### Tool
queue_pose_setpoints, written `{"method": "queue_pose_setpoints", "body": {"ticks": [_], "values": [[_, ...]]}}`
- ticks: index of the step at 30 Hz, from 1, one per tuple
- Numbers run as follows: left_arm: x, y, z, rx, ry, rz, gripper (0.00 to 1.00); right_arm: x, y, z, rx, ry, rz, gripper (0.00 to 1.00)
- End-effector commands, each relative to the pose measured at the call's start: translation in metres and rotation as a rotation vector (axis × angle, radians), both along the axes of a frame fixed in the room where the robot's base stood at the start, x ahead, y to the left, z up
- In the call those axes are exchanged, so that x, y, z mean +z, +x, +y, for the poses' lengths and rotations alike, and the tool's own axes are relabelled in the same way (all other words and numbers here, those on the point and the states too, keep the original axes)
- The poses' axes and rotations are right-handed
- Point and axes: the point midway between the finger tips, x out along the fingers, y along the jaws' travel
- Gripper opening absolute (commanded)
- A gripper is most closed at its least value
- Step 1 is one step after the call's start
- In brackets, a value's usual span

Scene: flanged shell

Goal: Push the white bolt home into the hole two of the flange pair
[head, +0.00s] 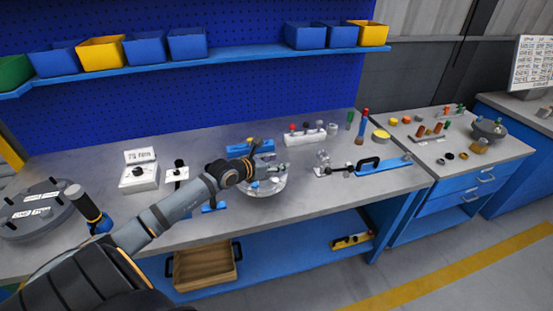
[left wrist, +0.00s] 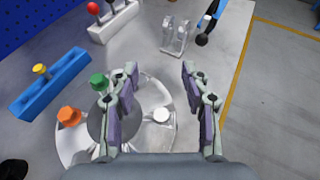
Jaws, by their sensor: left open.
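The flange pair (head: 264,188) is a round silver assembly on the bench, partly hidden by my left arm in the head view. In the left wrist view its pale rim (left wrist: 75,150) surrounds a dark centre. The white bolt (left wrist: 161,115) stands at the right part of the flange, its round head showing between my left fingers in the picture. A green bolt (left wrist: 98,81) and an orange bolt (left wrist: 69,116) stand at the left. How deep the white bolt sits cannot be told. My left gripper (left wrist: 160,72) is open and empty above the flange. My right gripper is not in view.
A blue rack (left wrist: 50,88) with a yellow-headed piece and a white rack (head: 305,136) with coloured knobs stand behind. A clear stand (left wrist: 177,36) and a black-handled blue tool (head: 384,165) lie to the right. The bench's front strip is mostly clear.

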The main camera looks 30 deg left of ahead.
Motion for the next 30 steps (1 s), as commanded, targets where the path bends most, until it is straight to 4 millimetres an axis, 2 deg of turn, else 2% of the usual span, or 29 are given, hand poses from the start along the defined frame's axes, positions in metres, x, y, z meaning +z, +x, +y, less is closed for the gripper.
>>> {"method": "queue_pose_setpoints", "body": {"ticks": [3,6,28,30], "values": [[0.018,0.0,0.0,-0.002,0.004,-0.003,0.47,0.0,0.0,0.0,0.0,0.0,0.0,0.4],[0.024,0.0,0.0,-0.001,0.002,-0.001,0.47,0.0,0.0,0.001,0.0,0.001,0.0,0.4],[0.026,0.0,-0.001,-0.001,-0.002,-0.003,0.47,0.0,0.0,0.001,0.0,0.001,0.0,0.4],[0.028,0.0,-0.008,-0.009,-0.034,-0.016,0.47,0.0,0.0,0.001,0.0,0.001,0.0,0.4]]}}
